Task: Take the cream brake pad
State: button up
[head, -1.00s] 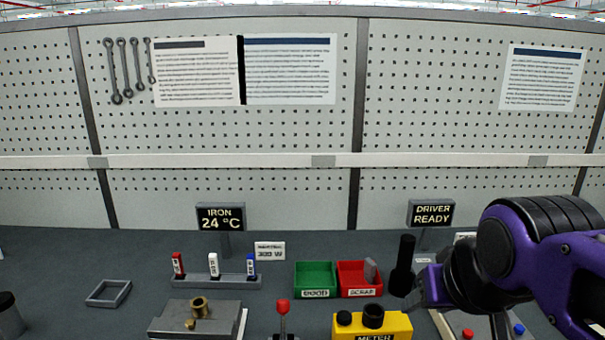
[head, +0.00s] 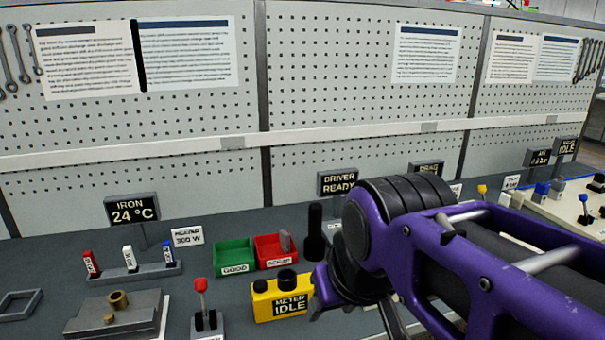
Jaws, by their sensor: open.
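I cannot make out a cream brake pad for certain in the head view. A small white upright piece (head: 130,258) stands between a red one and a blue one in a grey rack at the left, too small to identify. My purple and black arm fills the lower right.
A green bin (head: 235,256) and a red scrap bin (head: 276,250) stand left of a black cylinder (head: 314,232). A yellow meter (head: 282,298) reads idle. A red-knobbed lever (head: 203,305) and a grey block (head: 115,315) are in front. A pale panel (head: 560,208) with small parts lies far right.

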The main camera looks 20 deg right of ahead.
aim_at(519, 197)
jog(key=k+l+z, duration=0.1)
jog(key=k+z, duration=0.4)
jog(key=z, duration=1.25)
jog(key=k+j+z, duration=0.1)
jog(key=j+z, duration=0.15)
jog(key=j, duration=1)
jog(key=i+l+u, duration=0.15)
jog(key=u, duration=0.8)
jog(key=i+l+u, duration=0.1)
jog(key=l+u, duration=0.15)
jog(key=l, duration=0.15)
jog(key=l+u, duration=0.25)
jog(key=l, duration=0.15)
jog(key=i+l+u, duration=0.1)
jog(key=l+u, duration=0.35)
jog(key=l, duration=1.25)
